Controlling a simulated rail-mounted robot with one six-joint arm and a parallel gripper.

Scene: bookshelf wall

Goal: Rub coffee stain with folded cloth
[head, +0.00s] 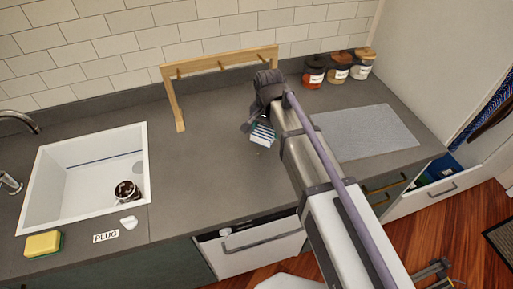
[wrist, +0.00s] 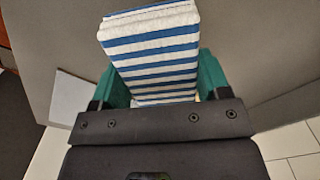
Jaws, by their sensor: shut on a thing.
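My gripper (wrist: 162,82) is shut on a folded cloth (wrist: 150,45) with blue and white stripes, held between its two green fingers in the wrist view. In the head view the cloth (head: 263,134) shows beside my arm, over the grey counter (head: 215,165). Whether it touches the counter I cannot tell. I cannot make out a coffee stain clearly in either view; the cloth and my arm hide part of the counter.
A wooden rack (head: 175,98) stands behind my gripper. Several labelled jars (head: 338,70) stand at the back right, near a grey mat (head: 365,132). The white sink (head: 75,185) holds a dark mug (head: 127,192). A yellow sponge (head: 43,244) lies front left. The counter's middle is clear.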

